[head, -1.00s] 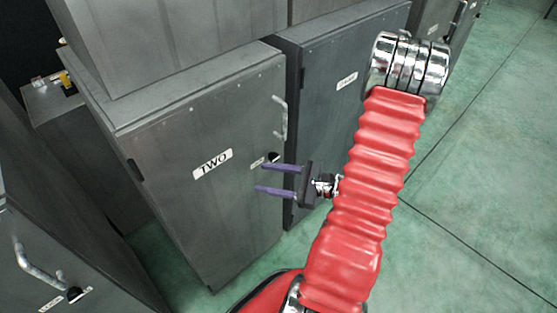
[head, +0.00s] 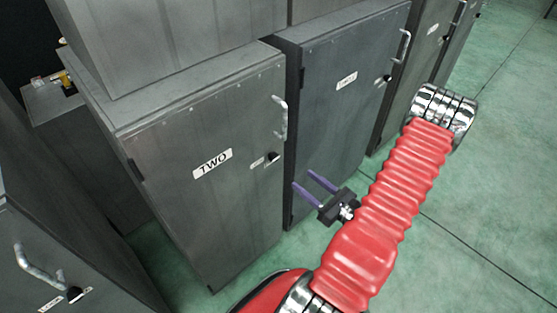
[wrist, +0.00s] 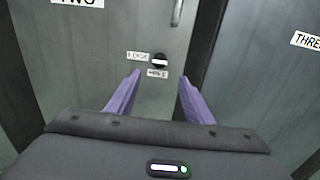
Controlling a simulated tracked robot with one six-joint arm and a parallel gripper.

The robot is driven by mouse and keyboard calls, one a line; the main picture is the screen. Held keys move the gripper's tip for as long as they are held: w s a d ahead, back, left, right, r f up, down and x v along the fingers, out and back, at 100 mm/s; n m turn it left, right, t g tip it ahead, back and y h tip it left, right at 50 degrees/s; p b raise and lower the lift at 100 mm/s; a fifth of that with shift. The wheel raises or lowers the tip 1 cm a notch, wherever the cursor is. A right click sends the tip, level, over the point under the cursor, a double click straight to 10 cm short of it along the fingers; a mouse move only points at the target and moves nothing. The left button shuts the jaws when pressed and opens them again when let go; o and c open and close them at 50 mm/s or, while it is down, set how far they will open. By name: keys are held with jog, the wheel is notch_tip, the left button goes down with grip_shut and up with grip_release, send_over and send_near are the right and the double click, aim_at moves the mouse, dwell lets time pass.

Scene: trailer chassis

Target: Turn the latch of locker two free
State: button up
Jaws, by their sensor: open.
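Locker two (head: 225,215) is a grey metal locker with a white "TWO" label (head: 212,163) on its shut door. Its latch (head: 273,157) is a small round black knob by the door's right edge, below the handle (head: 281,118). In the wrist view the latch (wrist: 160,60) has a pale bar lying about level, with small labels left of and below it, too blurred to read surely. My gripper (head: 302,178) is open and empty, its purple fingers apart from the latch, to its lower right. In the wrist view the latch shows just beyond the open gripper (wrist: 160,76).
Locker three (head: 335,130) stands close on the right, set back a little, with its own handle and latch. Another locker (head: 40,225) stands at the left front. Open green floor (head: 480,170) lies to the right.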

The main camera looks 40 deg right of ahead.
aim_at(276, 158)
jog(key=shift+w+a, duration=0.2)
jog(key=shift+w, duration=6.7)
jog(key=shift+c, duration=0.5)
jog(key=shift+d, duration=0.1)
jog(key=c, duration=0.9)
